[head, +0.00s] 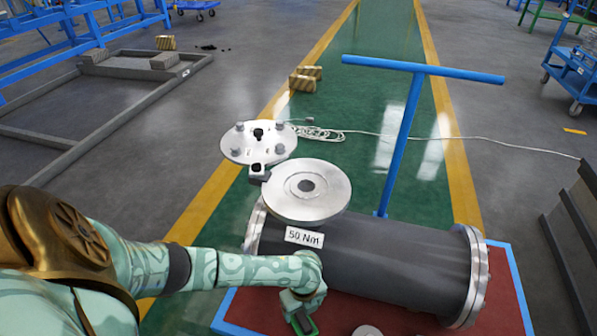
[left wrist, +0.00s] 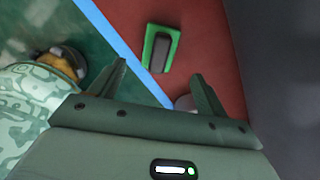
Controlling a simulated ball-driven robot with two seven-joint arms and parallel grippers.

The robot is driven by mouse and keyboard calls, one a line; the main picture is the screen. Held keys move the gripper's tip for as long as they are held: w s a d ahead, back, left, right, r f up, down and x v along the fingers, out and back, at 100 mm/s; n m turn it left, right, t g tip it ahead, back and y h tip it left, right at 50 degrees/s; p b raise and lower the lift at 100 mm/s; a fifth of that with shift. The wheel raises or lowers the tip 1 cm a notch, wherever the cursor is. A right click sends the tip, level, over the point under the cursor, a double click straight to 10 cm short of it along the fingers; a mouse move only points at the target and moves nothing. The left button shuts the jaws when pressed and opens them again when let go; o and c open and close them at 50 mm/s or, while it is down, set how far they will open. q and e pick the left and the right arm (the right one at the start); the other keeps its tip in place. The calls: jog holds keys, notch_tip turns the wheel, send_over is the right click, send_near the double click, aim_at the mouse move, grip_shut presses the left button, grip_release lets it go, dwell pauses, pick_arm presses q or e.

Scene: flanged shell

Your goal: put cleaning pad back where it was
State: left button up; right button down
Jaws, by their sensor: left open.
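The cleaning pad (left wrist: 160,50), a green rectangle with a dark raised block on it, lies on the red top of the blue-edged platform (left wrist: 205,48), close to the blue edge. In the head view the pad (head: 303,326) shows only partly, at the bottom, by my left gripper (head: 297,306). In the left wrist view my left gripper (left wrist: 160,82) is open and empty, its two fingers apart. The pad lies beyond the fingertips, roughly in line with the gap, and is not held. My right gripper is not in view.
A large dark flanged shell (head: 370,262) lies on the platform, bearing a "50 Nm" label (head: 304,237). A blue T-shaped handle (head: 400,140) rises beyond the shell.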

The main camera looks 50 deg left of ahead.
pick_arm(q)
jog(key=s+d+r+n+t+h+p, duration=0.1)
jog(key=s+d+r+n+t+h, duration=0.15)
jog(key=d, duration=0.45)
jog(key=s+d+r+n+t+h, duration=0.1)
jog(key=s+d+r+n+t, duration=0.1)
jog(key=s+d+r+n, duration=0.3)
jog(key=s+a+f+n+g+y, duration=0.1)
jog(key=s+f, duration=0.4)
jog(key=s, duration=0.6)
jog(key=s+a+f+n+g+y, duration=0.2)
jog(key=s+a+f, duration=0.3)
jog(key=s, duration=0.7)
jog(key=s+a+f+n+g+y, duration=0.2)
jog(key=s+a+f+n, duration=0.1)
jog(key=s, duration=0.8)
jog(key=shift+s+a+f+n, duration=0.2)
jog(key=shift+a+f+n, duration=0.15)
jog(key=shift+a+f, duration=0.6)
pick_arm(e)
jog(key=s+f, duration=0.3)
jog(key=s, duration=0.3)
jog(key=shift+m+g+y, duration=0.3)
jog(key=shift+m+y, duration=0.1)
pick_arm(q)
jog(key=shift+g, duration=0.25)
